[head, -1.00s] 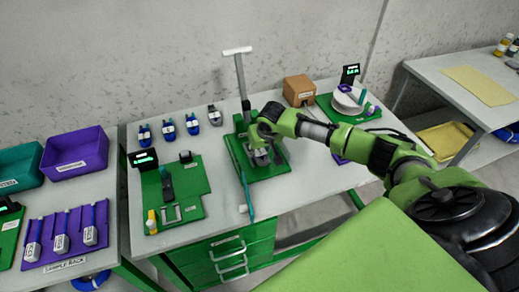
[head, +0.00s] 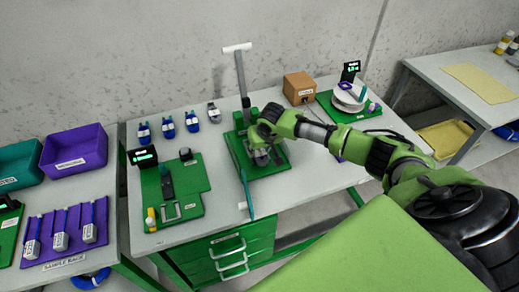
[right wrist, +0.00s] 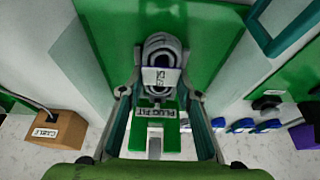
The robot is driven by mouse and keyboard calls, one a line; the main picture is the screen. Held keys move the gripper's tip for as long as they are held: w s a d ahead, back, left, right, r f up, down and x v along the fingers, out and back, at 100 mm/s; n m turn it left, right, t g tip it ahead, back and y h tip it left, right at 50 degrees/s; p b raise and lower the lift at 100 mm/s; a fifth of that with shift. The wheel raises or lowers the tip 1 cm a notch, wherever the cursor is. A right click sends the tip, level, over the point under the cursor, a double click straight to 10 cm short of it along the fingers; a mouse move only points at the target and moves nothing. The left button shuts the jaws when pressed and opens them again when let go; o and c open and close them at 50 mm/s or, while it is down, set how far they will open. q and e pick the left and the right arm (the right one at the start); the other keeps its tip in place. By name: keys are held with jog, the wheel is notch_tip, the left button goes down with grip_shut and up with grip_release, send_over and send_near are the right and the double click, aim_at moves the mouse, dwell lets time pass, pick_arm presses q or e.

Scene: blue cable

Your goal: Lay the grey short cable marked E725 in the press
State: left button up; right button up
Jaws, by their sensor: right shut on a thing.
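The press (head: 239,70) has a tall grey post with a white T-handle and a green base (head: 270,172), in the middle of the table in the head view. My right gripper (head: 261,156) is low over this base, in front of the post. In the right wrist view its fingers (right wrist: 162,75) are shut on a grey coiled cable (right wrist: 160,48) with a white label. The label's writing is too small to read surely. The green part marked like "PLUG PIT" (right wrist: 155,112) shows between the fingers. Whether the cable touches the press is unclear. My left gripper is not in view.
Two blue coils and a third (head: 192,122) stand in a row with a grey one (head: 214,113) behind left of the press. A green fixture board (head: 190,200) lies left. A cardboard box (head: 299,87) and a scale (head: 348,97) stand at the back right.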

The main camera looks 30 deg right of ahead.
jog(key=shift+f, duration=0.2)
jog(key=o, duration=1.2)
jog(key=shift+r, duration=0.1)
notch_tip(320, 180, up, 8)
jog(key=p, duration=0.8)
